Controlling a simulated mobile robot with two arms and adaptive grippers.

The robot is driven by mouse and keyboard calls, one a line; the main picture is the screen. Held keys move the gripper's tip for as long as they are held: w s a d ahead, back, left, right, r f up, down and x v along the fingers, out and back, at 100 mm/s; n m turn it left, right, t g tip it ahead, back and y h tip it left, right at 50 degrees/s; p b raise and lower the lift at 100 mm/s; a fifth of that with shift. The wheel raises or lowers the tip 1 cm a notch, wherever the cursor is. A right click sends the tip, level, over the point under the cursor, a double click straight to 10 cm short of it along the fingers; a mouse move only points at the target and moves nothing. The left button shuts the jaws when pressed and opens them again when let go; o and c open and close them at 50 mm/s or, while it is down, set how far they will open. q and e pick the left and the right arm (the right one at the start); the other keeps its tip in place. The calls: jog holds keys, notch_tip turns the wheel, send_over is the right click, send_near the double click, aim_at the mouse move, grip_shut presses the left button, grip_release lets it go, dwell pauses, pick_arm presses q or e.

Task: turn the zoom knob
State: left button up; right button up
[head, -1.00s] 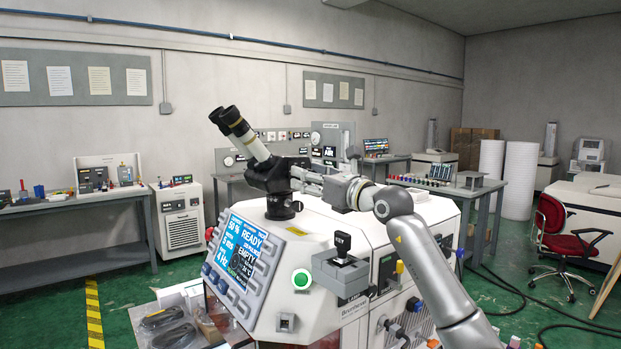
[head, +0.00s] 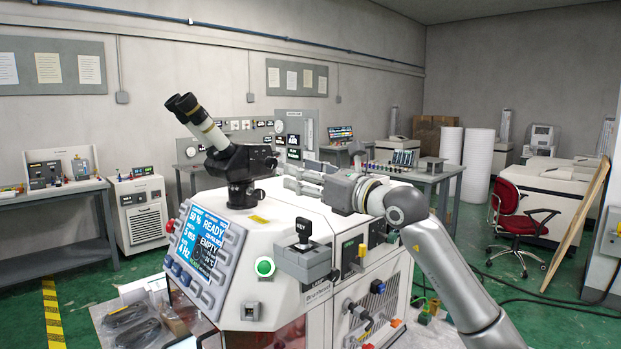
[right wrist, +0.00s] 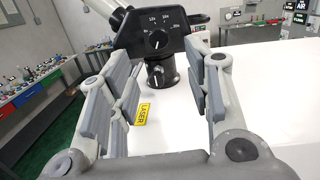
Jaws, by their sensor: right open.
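The zoom knob (right wrist: 158,40) is a round black dial with a white pointer, set on the black microscope head among printed scale numbers. It shows in the upper middle of the right wrist view. In the head view the microscope (head: 238,165) stands on top of the white machine (head: 300,215), its eyepieces tilted up to the left. My right gripper (head: 286,178) is just right of the microscope head, fingers pointing at it. In the right wrist view its fingers (right wrist: 162,82) are spread wide and empty, with the knob beyond and above, apart from them. My left gripper is out of view.
A yellow laser label (right wrist: 143,111) lies on the white top between the fingers. A joystick block (head: 305,256), a green button (head: 264,266) and a screen (head: 204,243) are on the machine's front. The white top around the microscope is mostly clear.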

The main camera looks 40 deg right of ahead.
jog(key=shift+s+d, duration=0.1)
jog(key=shift+s, duration=0.8)
